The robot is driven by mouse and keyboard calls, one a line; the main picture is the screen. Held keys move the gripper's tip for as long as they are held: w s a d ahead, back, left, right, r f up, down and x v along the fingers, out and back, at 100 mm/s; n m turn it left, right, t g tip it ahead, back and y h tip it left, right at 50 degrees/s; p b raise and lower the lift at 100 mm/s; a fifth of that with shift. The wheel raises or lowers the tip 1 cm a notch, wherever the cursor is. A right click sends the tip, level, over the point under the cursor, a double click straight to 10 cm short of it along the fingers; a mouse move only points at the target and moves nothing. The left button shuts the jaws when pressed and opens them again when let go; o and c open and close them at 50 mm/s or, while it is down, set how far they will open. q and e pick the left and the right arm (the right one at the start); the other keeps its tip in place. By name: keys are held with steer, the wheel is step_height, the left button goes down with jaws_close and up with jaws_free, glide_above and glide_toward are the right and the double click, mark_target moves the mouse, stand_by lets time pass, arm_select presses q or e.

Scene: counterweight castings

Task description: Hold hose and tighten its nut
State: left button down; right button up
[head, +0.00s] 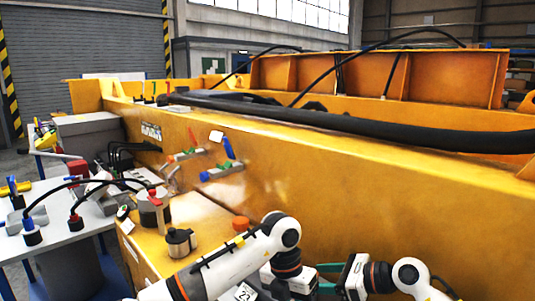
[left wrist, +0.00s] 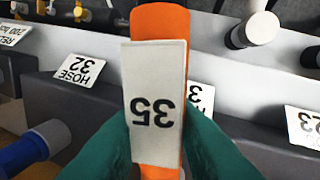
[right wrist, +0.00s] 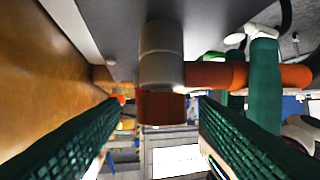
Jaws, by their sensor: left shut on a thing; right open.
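My left gripper (left wrist: 155,128) is shut on an orange hose (left wrist: 152,22), with its green fingers on both sides. A white tag reading 35, upside down, covers the hose's middle. In the right wrist view the hose (right wrist: 210,75) runs sideways from the left gripper's green finger (right wrist: 265,85) to a grey cylindrical piece (right wrist: 162,55) with a dark orange end (right wrist: 162,107). I cannot tell for sure which part is the nut. My right gripper (right wrist: 160,112) is open, and this end shows between its fingertips. In the head view my right gripper (head: 328,278) points left; the hose is not clear there.
A long yellow beam (head: 400,195) fills the right side. The left wrist view shows a HOSE 32 tag (left wrist: 78,70) and nearby fittings.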

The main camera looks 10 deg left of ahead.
steer(key=shift+w+r+n+g, duration=0.1)
steer(key=shift+n+g, duration=0.4)
steer(key=v, duration=0.8)
steer(key=s+a+r+n+g, duration=0.1)
steer(key=a+r+n+g, duration=0.1)
steer(key=a+r+n, duration=0.4)
steer(key=s+a+r+n+g, duration=0.2)
steer(key=a+r+n, duration=0.3)
steer(key=a+r, duration=0.8)
steer(key=shift+r+n, duration=0.4)
steer(key=shift+r, duration=3.5)
arm_select(q)
steer(key=c, duration=1.1)
jaws_free()
